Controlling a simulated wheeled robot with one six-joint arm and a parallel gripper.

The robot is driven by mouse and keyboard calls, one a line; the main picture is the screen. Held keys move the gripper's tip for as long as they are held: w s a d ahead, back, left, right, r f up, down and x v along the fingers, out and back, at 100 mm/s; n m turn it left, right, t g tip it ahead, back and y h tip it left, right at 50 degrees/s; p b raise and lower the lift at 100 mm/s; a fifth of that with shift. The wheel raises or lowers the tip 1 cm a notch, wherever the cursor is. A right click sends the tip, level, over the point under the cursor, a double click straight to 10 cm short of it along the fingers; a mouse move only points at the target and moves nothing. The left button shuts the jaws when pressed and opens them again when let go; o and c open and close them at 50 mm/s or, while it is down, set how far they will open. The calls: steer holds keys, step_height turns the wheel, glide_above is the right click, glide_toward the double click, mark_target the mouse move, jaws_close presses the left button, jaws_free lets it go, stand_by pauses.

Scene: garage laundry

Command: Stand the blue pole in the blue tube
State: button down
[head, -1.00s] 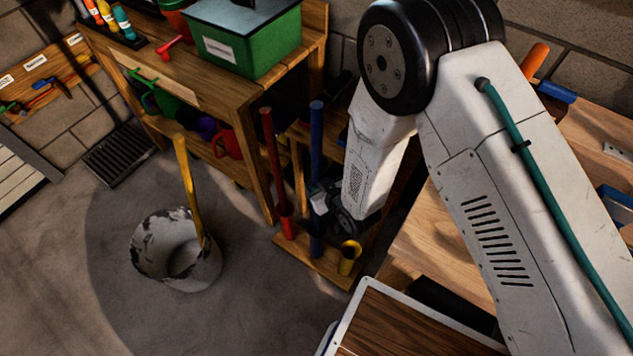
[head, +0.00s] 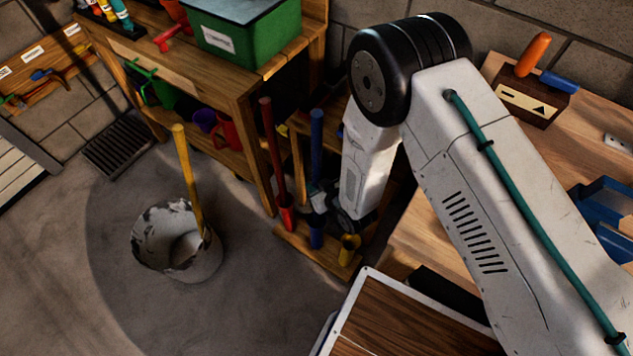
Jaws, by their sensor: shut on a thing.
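The blue pole (head: 317,140) stands nearly upright in the wooden rack, to the right of the red pole. My gripper (head: 319,200) is shut on its lower part, just above the blue tube (head: 317,238). The pole lines up with the tube and its lower end appears to be inside. My gripper partly hides the tube's mouth, so I cannot tell how deep the pole sits.
The red pole (head: 270,150) stands in a red tube (head: 287,217) close on the left. An empty-looking yellow tube (head: 348,250) is at the right. A yellow pole (head: 187,175) leans in a stained bucket (head: 160,250). A wooden workbench (head: 245,90) stands behind.

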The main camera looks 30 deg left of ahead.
steer(key=shift+f, duration=1.5)
steer(key=c, duration=1.1)
jaws_free()
steer(key=shift+f, duration=0.1)
steer(key=shift+v, duration=3.9)
